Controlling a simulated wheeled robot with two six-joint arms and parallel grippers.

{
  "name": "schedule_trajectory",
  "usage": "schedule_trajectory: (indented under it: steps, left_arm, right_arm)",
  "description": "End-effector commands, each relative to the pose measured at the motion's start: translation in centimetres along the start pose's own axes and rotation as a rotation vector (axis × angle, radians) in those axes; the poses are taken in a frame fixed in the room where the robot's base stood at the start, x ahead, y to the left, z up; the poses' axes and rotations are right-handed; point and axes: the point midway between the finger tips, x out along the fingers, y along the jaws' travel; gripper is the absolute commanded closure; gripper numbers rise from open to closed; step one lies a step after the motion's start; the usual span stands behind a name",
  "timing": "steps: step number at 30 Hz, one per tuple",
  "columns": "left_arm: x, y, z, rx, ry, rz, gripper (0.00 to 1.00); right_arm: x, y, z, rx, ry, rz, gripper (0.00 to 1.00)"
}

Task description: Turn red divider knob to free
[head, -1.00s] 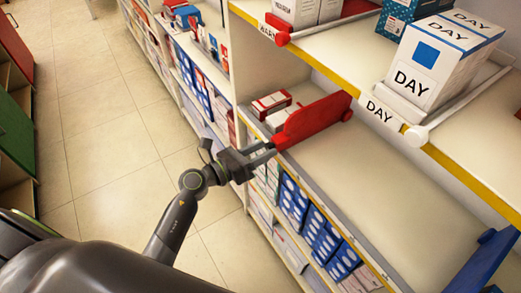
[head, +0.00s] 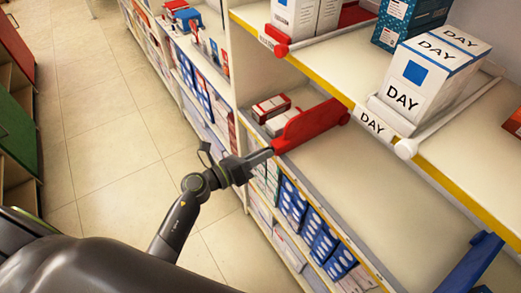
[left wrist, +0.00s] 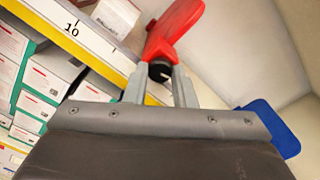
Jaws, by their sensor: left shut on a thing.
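The red divider (head: 308,122) stands upright across the middle shelf, its front end at the shelf's front edge. In the left wrist view the red divider (left wrist: 174,30) rises above a dark round knob (left wrist: 158,71) with a pale mark. My left gripper (head: 269,153) reaches in from the aisle to the divider's front end. In the left wrist view the fingers of my left gripper (left wrist: 158,86) sit on both sides of the knob, shut on it. The knob is hidden in the head view. My right gripper is not in view.
Small red-and-white boxes (head: 270,108) lie on the far side of the divider. A blue divider (head: 470,264) stands at the near end of the shelf, with bare shelf between. The upper shelf, with DAY boxes (head: 405,97), overhangs. The tiled aisle floor (head: 110,150) is clear.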

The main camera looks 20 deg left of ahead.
Motion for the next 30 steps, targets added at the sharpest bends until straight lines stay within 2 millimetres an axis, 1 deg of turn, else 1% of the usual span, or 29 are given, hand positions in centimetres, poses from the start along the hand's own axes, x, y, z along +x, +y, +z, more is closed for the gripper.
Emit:
schedule_trajectory:
  steps: [1,3,18,30]
  left_arm:
    - [0.0,-0.3,0.4,-0.045,0.001,0.002,0.99]
    - [0.0,-0.3,0.4,-0.112,0.002,0.002,0.99]
    - [0.0,-0.2,0.3,-0.587,0.001,0.003,0.99]
    - [0.0,-0.2,0.3,-0.960,0.001,0.003,0.99]
  right_arm:
    - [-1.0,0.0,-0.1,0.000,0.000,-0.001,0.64]
    - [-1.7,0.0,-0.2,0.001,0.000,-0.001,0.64]
    - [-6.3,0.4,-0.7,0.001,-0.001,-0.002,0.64]
    - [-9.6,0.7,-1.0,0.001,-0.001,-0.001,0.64]
